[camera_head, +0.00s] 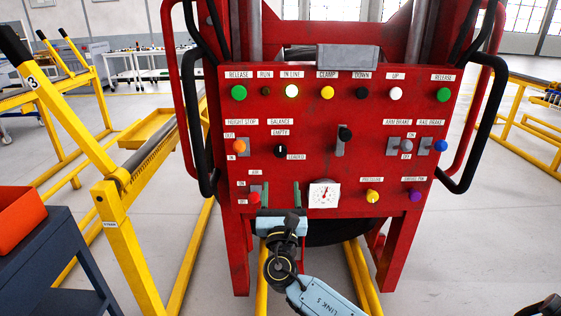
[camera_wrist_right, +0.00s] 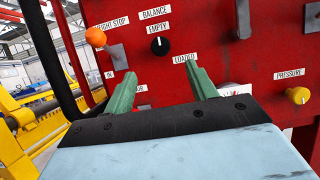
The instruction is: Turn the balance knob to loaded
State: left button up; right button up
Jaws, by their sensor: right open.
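The balance knob (camera_head: 280,151) is a small round black knob on the red panel, between the EMPTY label above and the LOADED label at its lower right. In the right wrist view the knob (camera_wrist_right: 160,46) has a white mark pointing up at EMPTY. My right gripper (camera_head: 282,190) is in front of the panel, below the knob. Its two green fingers are spread, with nothing between them; in the right wrist view the gripper (camera_wrist_right: 164,83) shows the knob beyond and above the gap between its fingertips, apart from them. My left gripper is not in view.
The red panel (camera_head: 380,245) carries other controls close by: an orange height stop knob (camera_head: 239,146), a black-topped lever (camera_head: 345,134), a gauge (camera_head: 324,195) and a yellow pressure knob (camera_head: 372,196). Black handles (camera_head: 190,110) stand out at the panel's sides. Yellow rails (camera_head: 130,240) stand left.

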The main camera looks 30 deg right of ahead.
aim_at(280, 152)
jog(key=b+x, duration=0.1)
jog(key=x, duration=0.9)
jog(key=shift+w+f+b, duration=0.1)
jog(key=shift+b, duration=0.25)
jog(key=shift+x, duration=0.8)
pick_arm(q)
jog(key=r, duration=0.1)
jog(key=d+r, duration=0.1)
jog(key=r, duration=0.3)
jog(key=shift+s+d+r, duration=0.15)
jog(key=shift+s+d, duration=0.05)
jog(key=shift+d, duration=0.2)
pick_arm(e)
jog(key=shift+f, duration=0.1)
jog(key=c, duration=1)
